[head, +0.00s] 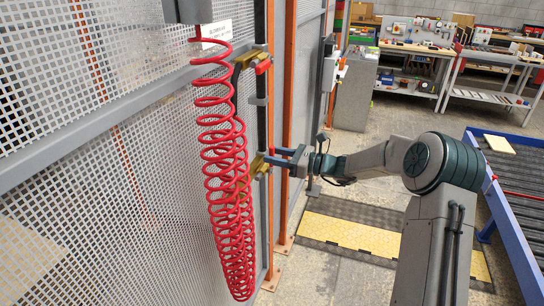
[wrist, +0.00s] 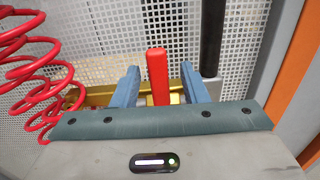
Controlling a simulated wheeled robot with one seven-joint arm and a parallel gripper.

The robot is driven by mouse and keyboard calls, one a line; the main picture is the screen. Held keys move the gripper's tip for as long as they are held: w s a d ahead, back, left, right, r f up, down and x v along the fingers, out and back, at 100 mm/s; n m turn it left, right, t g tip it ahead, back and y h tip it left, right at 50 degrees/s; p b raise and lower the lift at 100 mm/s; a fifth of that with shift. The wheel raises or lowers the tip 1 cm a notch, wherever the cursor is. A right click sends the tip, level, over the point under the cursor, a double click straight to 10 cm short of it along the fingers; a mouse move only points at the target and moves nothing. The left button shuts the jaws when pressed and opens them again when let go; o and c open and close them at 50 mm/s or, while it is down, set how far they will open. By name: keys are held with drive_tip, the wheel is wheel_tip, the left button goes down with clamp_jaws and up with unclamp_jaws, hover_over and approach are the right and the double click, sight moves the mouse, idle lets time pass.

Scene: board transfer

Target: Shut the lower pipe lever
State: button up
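The lower pipe lever (wrist: 157,75) is a red handle pointing up in the wrist view, above a brass valve body (wrist: 90,99). My gripper (wrist: 160,84) is open, with one blue finger on each side of the lever and a gap visible on both sides. In the head view my gripper (head: 279,157) reaches from the right to the lower brass valve (head: 258,166). Only a sliver of the lower lever shows there, and the fingers partly hide it. The upper red lever (head: 263,66) sits higher on the same pipe, apart from my gripper.
A red coiled hose (head: 225,160) hangs left of the valves and shows close by in the wrist view (wrist: 35,65). A perforated metal panel (head: 90,160) stands behind. An orange post (head: 287,110) stands right of the pipe. A blue-framed conveyor (head: 510,215) is at the right.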

drive_tip(key=b+v, duration=0.2)
drive_tip(key=v, duration=1)
drive_tip(key=shift+d+b, duration=0.25)
drive_tip(key=shift+b, duration=0.1)
drive_tip(key=shift+s, duration=0.1)
drive_tip(key=s+a+f+n+g+h, duration=0.15)
drive_tip(key=s+n+h, duration=0.3)
drive_tip(key=s, duration=0.45)
drive_tip(key=s+a+n+g+h, duration=0.2)
drive_tip(key=s+n+g+h, duration=0.15)
drive_tip(key=s+n, duration=0.35)
drive_tip(key=s+d+n+t+h, duration=0.2)
drive_tip(key=s+d+n+h, duration=0.2)
drive_tip(key=s, duration=0.5)
drive_tip(key=s+d+n+t+h, duration=0.1)
drive_tip(key=s+d+n+h, duration=0.4)
drive_tip(key=s, duration=0.5)
drive_tip(key=shift+d+r+n+t, duration=0.35)
drive_tip(key=shift+d+n+t, duration=0.1)
drive_tip(key=shift+d, duration=0.6)
